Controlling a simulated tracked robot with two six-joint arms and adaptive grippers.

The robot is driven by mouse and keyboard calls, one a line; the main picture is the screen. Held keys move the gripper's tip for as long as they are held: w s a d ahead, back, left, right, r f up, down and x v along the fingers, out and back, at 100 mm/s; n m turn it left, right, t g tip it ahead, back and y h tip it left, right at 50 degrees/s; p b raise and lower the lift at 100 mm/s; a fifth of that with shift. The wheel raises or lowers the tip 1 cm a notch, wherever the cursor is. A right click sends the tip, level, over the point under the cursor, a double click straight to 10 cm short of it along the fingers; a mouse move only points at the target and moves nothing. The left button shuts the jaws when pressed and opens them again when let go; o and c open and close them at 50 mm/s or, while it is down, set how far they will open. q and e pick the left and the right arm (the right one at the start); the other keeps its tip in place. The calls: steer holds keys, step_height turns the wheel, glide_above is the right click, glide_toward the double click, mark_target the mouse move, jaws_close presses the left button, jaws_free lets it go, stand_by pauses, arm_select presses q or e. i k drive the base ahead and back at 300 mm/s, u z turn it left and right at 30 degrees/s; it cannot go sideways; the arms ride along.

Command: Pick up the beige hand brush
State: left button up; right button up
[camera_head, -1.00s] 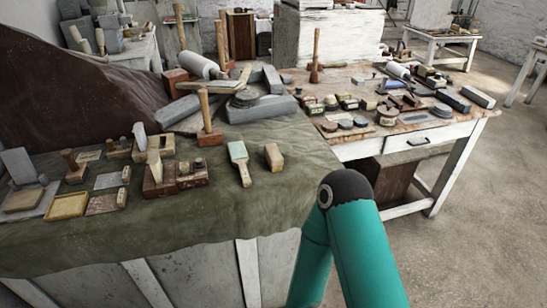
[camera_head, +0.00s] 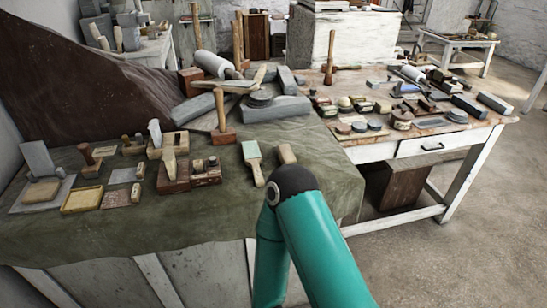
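A brush (camera_head: 254,163) with a pale beige handle and a grey-green head lies on the green cloth, its handle toward the front edge. Right beside it is a small beige block-like thing (camera_head: 286,154), its lower end close to my arm's dark joint in the picture. I cannot tell for sure which of the two is the beige hand brush. A teal link of my arm rises from the bottom edge just below them. Neither gripper shows.
The green cloth (camera_head: 230,215) is bare in front of the brush. To the left lie wooden blocks and a yellow-rimmed tray (camera_head: 82,200). A mallet (camera_head: 222,120) stands behind the brush. A white table (camera_head: 445,146) with several tools adjoins at right.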

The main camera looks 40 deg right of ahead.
mark_target(286, 155)
steer(key=z, duration=0.05)
steer(key=k, duration=1.15)
steer(key=z, duration=0.45)
steer(key=i, duration=0.75)
steer(key=z, duration=0.1)
